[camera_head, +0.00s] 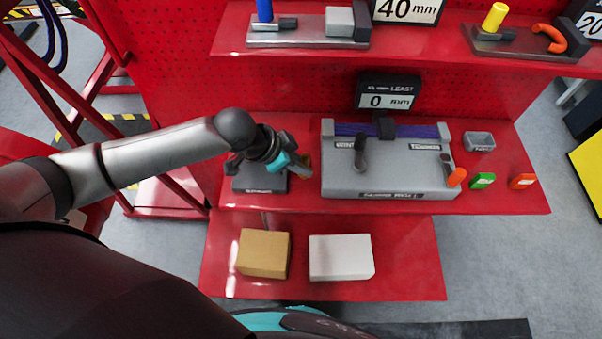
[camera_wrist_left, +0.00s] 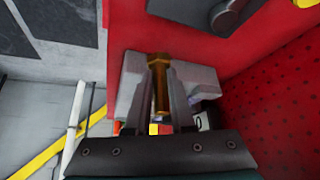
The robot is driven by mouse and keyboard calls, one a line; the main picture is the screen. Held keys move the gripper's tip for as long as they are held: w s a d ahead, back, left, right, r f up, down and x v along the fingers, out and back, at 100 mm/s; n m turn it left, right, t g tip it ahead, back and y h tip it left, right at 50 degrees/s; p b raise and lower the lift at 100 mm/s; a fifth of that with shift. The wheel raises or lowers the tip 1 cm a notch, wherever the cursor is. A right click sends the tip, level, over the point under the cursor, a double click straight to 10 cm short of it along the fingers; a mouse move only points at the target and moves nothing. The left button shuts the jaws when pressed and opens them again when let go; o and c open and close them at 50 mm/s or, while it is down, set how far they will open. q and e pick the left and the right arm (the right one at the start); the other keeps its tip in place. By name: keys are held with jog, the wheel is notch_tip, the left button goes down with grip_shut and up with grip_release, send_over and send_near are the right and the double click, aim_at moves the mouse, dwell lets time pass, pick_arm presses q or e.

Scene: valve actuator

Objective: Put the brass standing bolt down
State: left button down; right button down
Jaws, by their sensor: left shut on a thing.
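The brass bolt (camera_wrist_left: 160,78) shows in the left wrist view between the two fingers of my left gripper (camera_wrist_left: 163,98), with its hex head at the far end. In the head view my left gripper (camera_head: 302,166) is shut on the bolt above the left part of the red bench. Only a small brownish bit of the bolt shows there, and the fingers hide the rest. A dark grey block (camera_head: 258,184) with a label stands under and beside the gripper. My right gripper is not in view.
A grey fixture (camera_head: 388,178) with a blue-purple strip stands close to the right of the gripper. A 0 mm display (camera_head: 387,96) stands behind it. A small grey tray (camera_head: 480,141) and coloured tags lie further right. Two boxes (camera_head: 264,253) sit on the lower shelf.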

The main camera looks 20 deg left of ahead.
aim_at(301, 176)
pick_arm(q)
notch_tip(301, 176, down, 4)
jog(key=shift+f, duration=0.1)
jog(key=shift+b, duration=0.3)
jog(key=shift+f, duration=0.15)
jog(key=c, duration=0.8)
grip_release()
jog(key=shift+o, duration=0.2)
